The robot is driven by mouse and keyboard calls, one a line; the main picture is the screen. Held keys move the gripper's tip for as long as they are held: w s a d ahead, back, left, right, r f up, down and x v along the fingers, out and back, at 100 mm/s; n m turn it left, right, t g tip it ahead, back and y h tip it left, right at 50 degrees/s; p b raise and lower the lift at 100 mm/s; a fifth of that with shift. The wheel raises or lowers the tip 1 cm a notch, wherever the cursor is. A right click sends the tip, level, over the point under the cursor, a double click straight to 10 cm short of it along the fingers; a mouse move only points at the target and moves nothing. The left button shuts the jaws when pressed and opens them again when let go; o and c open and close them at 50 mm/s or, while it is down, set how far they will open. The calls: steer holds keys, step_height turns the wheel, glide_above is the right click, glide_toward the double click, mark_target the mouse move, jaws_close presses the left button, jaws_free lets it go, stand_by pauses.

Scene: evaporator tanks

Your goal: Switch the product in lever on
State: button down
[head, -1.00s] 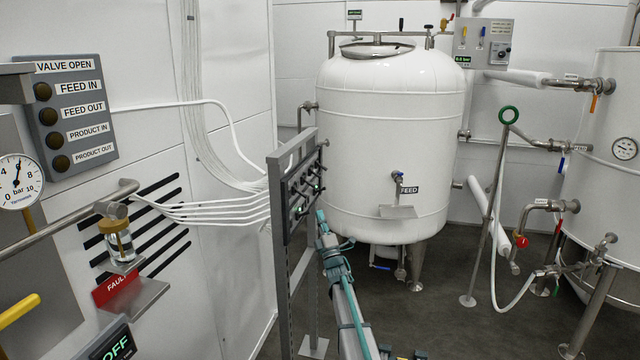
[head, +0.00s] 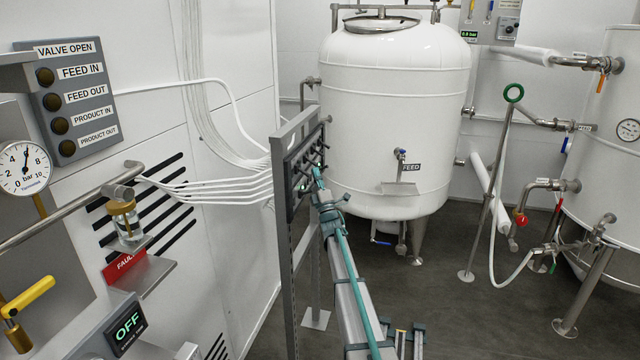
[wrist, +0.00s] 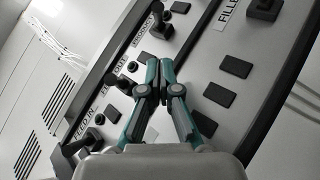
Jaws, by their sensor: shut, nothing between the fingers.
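The control panel (head: 304,160) on a grey stand carries a column of small black levers. In the wrist view its face (wrist: 200,60) shows tilted, with labels FEED IN, FEED OUT and one that seems to start with PRODUCT (wrist: 147,26). A black lever (wrist: 160,27) stands beside that label. Another lever (wrist: 124,82) stands lower, left of my fingers. My gripper (wrist: 160,76) is shut and empty in front of the panel, over its dark rectangular plates. In the head view my gripper (head: 318,182) is at the panel's right side; contact cannot be told.
The VALVE OPEN lamp board (head: 68,98) at left has dark lamps, PRODUCT IN among them. A display (head: 126,324) reads OFF. A white tank (head: 395,120) stands behind the panel and another (head: 615,160) at right. White hoses (head: 215,205) run to the panel's left side.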

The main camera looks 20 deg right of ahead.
mark_target(319, 153)
steer(key=w+d+r+p, duration=0.2)
steer(key=w+d+r, duration=0.1)
steer(key=shift+a, duration=0.15)
stand_by(0.5)
